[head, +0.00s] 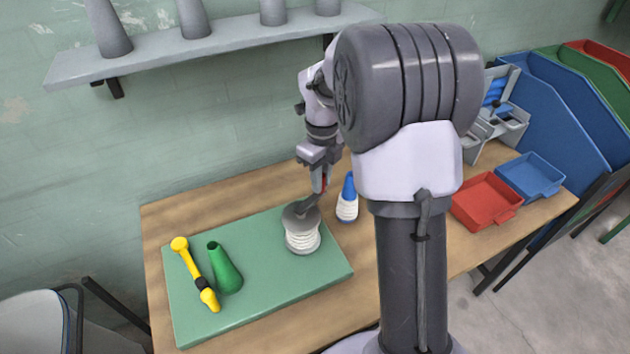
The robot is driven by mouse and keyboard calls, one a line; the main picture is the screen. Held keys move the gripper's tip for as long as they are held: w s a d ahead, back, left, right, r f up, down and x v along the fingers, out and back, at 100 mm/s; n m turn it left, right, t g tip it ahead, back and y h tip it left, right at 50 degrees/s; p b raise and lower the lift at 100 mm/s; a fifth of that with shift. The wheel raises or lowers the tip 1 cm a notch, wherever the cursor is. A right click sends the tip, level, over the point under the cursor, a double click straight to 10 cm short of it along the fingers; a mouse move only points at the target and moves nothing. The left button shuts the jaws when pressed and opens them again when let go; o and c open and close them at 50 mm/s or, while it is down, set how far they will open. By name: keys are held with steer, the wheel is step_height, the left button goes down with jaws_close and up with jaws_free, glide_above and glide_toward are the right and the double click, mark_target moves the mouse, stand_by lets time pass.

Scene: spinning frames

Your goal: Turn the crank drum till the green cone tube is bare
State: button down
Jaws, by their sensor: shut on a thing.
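The green cone tube (226,270) stands on the green mat, left of the crank drum. I see only green on its visible side, no thread wound on it. The crank drum (303,238) has a grey top and a thick white winding on its body. My gripper (321,187) is over the drum's far right edge, shut on the red crank handle at the end of the grey crank arm (307,204). The fingertips and most of the handle are small and partly hidden. No thread between cone and drum can be made out.
A blue cone (349,186) with white thread stands behind the drum, close to my arm. A yellow and black tool (195,274) lies left of the green cone on the mat (262,283). Red (487,201) and blue (531,175) trays stand right. Grey cones sit on a wall shelf (180,50).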

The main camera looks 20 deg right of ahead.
steer(key=shift+s+d+m+b, duration=0.25)
steer(key=shift+s+m+b, duration=0.4)
steer(key=shift+m, duration=0.55)
steer(key=c, duration=1.3)
jaws_free()
steer(key=shift+s, duration=0.1)
step_height(320, 180, up, 17)
steer(key=p, duration=0.6)
steer(key=shift+r+p, duration=0.2)
steer(key=shift+p, duration=0.15)
